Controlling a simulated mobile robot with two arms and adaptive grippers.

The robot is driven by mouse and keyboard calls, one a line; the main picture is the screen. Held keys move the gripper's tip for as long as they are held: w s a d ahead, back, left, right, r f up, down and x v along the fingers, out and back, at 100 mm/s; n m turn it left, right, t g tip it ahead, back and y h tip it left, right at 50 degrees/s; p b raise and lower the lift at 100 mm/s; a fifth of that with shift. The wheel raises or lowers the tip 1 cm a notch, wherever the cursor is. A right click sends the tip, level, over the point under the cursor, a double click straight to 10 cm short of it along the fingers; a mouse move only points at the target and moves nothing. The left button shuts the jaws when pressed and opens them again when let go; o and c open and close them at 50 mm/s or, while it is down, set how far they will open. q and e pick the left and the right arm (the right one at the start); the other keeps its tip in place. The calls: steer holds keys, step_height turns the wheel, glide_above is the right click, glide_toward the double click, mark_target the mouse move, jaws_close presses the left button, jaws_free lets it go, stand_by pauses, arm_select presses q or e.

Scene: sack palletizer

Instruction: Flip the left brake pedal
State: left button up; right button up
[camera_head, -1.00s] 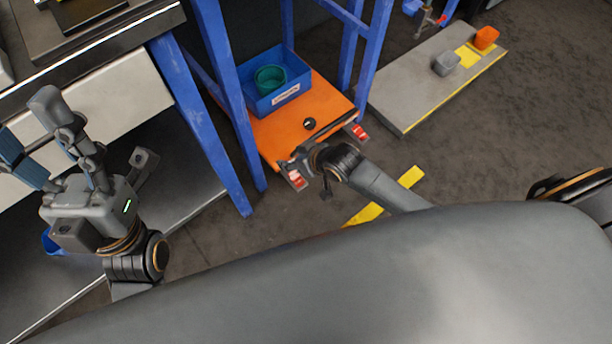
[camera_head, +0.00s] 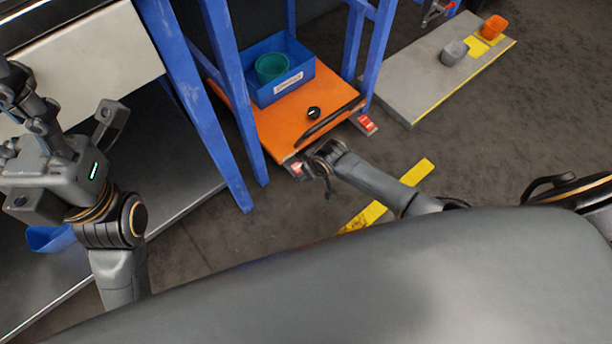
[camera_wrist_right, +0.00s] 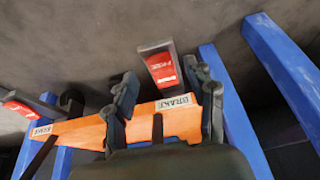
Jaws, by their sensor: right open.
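The left brake pedal (camera_head: 297,168), a red-faced grey tab, juts from the left end of the orange platform's (camera_head: 281,127) near edge. In the right wrist view this pedal (camera_wrist_right: 161,66) lies between the spread fingers of my right gripper (camera_wrist_right: 168,95), with a BRAKE label below it. I see no grip on it. In the head view my right gripper (camera_head: 318,158) is low at that edge, partly hiding the pedal. The other pedal (camera_head: 366,123) is at the right end; it also shows in the wrist view (camera_wrist_right: 20,109). My left gripper (camera_head: 62,112) is open and empty.
A blue bin (camera_head: 282,88) with a green container (camera_head: 271,67) sits on the platform. Blue frame legs (camera_head: 232,95) stand beside it. A grey board (camera_head: 428,75) lies at the upper right.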

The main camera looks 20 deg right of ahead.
steer(key=shift+b+x, duration=0.35)
steer(key=shift+x, duration=0.55)
jaws_close()
stand_by(0.7)
jaws_free()
steer(key=shift+r, duration=0.1)
steer(key=v, duration=1.2)
